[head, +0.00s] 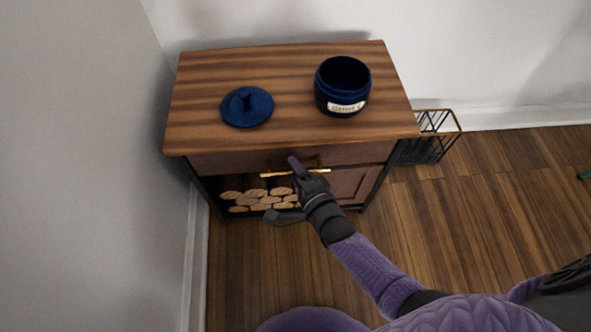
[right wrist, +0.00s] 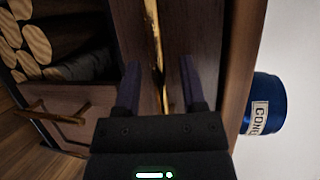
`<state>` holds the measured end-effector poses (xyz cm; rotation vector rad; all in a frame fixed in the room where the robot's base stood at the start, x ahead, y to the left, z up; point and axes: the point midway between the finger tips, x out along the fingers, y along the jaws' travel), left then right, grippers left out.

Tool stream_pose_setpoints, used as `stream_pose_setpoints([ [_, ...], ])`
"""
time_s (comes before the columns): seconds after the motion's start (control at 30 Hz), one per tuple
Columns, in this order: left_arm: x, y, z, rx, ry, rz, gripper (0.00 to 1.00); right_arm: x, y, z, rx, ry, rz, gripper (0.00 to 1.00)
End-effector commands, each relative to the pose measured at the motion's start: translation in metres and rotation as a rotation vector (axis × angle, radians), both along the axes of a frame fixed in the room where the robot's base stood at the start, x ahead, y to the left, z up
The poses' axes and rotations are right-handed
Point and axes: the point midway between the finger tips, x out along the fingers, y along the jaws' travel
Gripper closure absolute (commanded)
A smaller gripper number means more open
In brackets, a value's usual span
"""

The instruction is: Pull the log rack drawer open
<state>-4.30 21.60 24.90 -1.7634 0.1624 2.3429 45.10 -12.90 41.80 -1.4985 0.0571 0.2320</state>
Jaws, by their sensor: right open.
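The log rack (head: 288,77) is a wooden cabinet with a brown top and a drawer (head: 229,161) across its upper front. The drawer looks closed in the head view. Its brass bar handle (head: 275,174) runs sideways across the drawer front. My right gripper (head: 297,169) is at the handle. In the right wrist view its two dark fingers (right wrist: 160,85) are apart, one on each side of the brass handle (right wrist: 153,40). I cannot tell whether they touch it. My left gripper is not in view.
A blue jar (head: 342,88) and its blue lid (head: 247,106) sit on the top. Cut logs (head: 262,200) fill the open bay below the drawer, beside a cupboard door (right wrist: 62,112). A wire basket (head: 437,123) hangs at the right side.

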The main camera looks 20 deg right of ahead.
Motion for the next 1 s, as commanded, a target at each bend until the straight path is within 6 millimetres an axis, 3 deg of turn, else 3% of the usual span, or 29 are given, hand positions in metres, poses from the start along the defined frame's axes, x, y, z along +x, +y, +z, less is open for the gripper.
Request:
stream_pose_setpoints([
  [0.03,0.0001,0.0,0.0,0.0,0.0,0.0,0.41,-0.0001,0.0,-0.0001,0.0,0.0,0.0,0.52],
  [0.27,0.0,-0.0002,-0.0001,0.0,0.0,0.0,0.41,-0.0003,0.0,-0.0002,0.0,0.001,0.0,1.0],
  [1.0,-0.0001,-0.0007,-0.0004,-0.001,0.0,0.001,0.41,-0.0006,-0.0001,-0.0007,0.0,0.002,0.0,1.0],
])
